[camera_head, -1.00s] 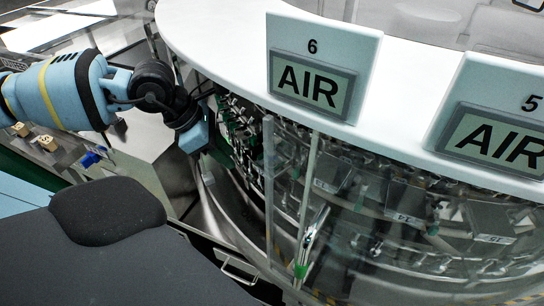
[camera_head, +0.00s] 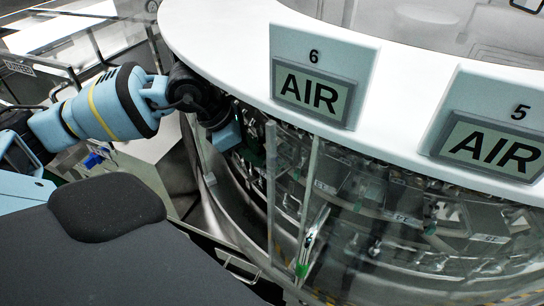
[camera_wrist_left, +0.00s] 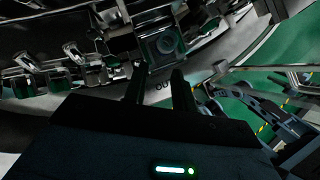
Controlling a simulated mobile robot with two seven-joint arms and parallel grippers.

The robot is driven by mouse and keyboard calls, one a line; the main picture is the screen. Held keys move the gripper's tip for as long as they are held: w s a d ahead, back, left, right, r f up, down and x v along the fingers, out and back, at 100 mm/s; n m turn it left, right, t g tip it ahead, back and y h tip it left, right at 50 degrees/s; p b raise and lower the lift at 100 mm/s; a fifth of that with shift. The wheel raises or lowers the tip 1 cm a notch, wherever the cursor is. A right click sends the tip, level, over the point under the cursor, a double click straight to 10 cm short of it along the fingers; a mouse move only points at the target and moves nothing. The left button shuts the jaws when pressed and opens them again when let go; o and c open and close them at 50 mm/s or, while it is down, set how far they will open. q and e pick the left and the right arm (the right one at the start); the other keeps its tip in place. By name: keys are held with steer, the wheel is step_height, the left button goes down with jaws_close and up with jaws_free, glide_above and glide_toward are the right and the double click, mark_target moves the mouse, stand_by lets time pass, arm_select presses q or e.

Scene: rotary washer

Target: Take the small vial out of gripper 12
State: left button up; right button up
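My left gripper (camera_wrist_left: 160,82) shows in the left wrist view as two dark fingers, apart, with no vial seen between them. A metal washer clamp block with a round opening (camera_wrist_left: 165,42) is just beyond the fingertips. In the head view my left arm reaches in to the rotary washer's carousel (camera_head: 345,185), below the white rim; the fingertips there are hidden. I cannot make out the small vial or a label 12 in any view. My right gripper is not in view.
Several metal clamps (camera_wrist_left: 85,65) stand at the left in the wrist view. Clear panels (camera_head: 290,190) stand in front of the carousel. AIR signs 6 (camera_head: 311,92) and 5 (camera_head: 492,147) sit on the white rim (camera_head: 230,45). Green floor (camera_wrist_left: 285,40) shows at right in the wrist view.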

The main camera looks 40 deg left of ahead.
arm_select(q)
steer(key=shift+w+d+r, duration=0.1)
steer(key=shift+w+d, duration=1.05)
steer(key=shift+w, duration=0.1)
steer(key=shift+w+d+f+p, duration=0.2)
steer(key=shift+f+p, duration=0.2)
steer(key=shift+f, duration=0.25)
jaws_close()
